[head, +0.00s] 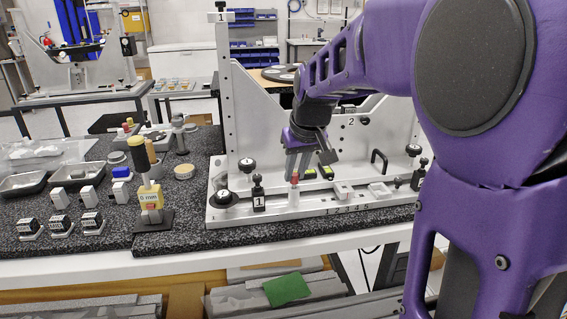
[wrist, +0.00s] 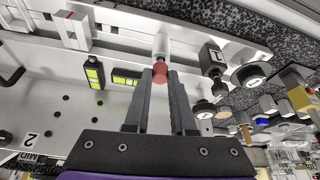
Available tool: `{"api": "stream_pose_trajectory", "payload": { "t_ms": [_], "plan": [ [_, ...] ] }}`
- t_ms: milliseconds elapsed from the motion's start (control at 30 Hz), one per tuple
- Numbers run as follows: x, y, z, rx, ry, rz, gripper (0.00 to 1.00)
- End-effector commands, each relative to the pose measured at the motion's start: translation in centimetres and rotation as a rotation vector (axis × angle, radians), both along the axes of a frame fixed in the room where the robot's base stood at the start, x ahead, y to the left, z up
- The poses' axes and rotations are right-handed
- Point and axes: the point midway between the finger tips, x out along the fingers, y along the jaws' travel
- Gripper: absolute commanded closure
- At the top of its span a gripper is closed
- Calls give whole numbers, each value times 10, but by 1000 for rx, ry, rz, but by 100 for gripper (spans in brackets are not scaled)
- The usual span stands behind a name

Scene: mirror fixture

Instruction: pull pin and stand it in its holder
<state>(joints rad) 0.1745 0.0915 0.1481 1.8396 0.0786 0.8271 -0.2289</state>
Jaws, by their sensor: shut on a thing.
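The pin has a red head (head: 294,179) and a pale shaft; it stands upright at the front of the white fixture base (head: 325,208). In the wrist view the red head (wrist: 164,73) is between my fingertips, with the pale shaft (wrist: 161,46) beyond it toward the base. My gripper (head: 293,174) reaches down from above and is shut on the red head; it also shows in the wrist view (wrist: 161,73). The shaft's lower end is hidden in the base. I cannot tell which part is the pin's holder.
A black knob block labelled 1 (head: 258,188) stands just left of the pin. Pale blocks (head: 345,190) sit to its right, by numbers on the base edge. A tall white plate (head: 237,110) rises behind. A yellow-and-black tool in a 6 mm block (head: 150,196) stands farther left.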

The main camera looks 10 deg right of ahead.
Motion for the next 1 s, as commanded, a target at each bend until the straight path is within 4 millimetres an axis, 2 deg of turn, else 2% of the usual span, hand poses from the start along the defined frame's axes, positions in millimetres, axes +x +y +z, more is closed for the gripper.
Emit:
{"api": "stream_pose_trajectory", "payload": {
  "t_ms": [533,567,733,1000],
  "plan": [
    [0,0,-10,0,-1,0,100],
    [0,0,-10,0,-1,0,73],
    [0,0,-9,0,-1,0,43],
    [0,0,-9,0,-1,0,42]
  ]
}}
